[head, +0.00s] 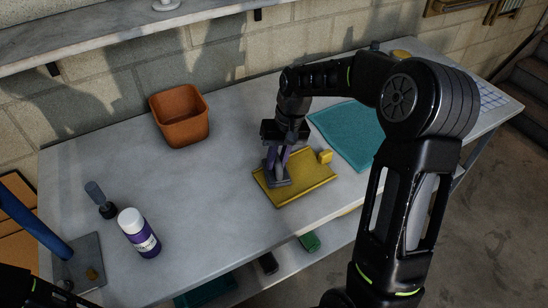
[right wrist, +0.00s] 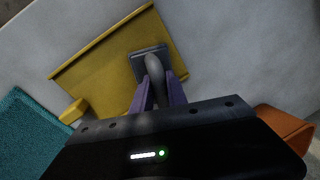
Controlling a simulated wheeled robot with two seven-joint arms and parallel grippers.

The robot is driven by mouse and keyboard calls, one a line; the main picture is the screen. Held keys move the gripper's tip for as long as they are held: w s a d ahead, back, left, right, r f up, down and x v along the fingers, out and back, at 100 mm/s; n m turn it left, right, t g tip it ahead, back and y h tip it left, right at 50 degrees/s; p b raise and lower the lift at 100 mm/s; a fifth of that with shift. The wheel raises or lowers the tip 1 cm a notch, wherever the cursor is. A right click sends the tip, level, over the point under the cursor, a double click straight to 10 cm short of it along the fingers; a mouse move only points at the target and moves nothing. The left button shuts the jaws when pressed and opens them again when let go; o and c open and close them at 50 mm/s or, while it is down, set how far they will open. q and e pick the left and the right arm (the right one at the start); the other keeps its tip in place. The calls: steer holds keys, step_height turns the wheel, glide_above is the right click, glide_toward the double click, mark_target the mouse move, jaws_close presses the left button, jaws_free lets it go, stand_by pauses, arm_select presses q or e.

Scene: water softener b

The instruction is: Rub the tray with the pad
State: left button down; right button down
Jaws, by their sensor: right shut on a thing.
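The yellow tray (head: 310,188) lies flat on the grey table and also shows in the right wrist view (right wrist: 100,70). The pad (head: 277,181) is a dark grey rectangular block with a rounded grey handle. My right gripper (head: 281,160), with purple fingers, is shut on the handle. In the right wrist view the pad (right wrist: 137,62) sits between the fingertips (right wrist: 158,88), over the tray. Its base appears to rest on the tray's left part, though contact is hard to confirm. My left gripper cannot be made out.
A small yellow block (head: 325,156) is at the tray's far right edge. A teal cloth (head: 345,135) lies to the right, an orange-brown bin (head: 180,118) back left. A white-and-purple bottle (head: 140,235) and a dark brush-like item (head: 100,200) stand left. The table between bin and bottle is clear.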

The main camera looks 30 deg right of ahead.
steer(key=shift+s, duration=0.85)
steer(key=shift+s+f+b, duration=0.1)
steer(key=shift+s+b, duration=0.25)
steer(key=shift+s, duration=1.15)
steer(key=shift+s, duration=0.15)
steer(key=shift+s+d, duration=0.1)
steer(key=shift+s, duration=1.35)
step_height(320, 180, up, 6)
steer(key=p, duration=0.4)
steer(key=shift+w, duration=0.15)
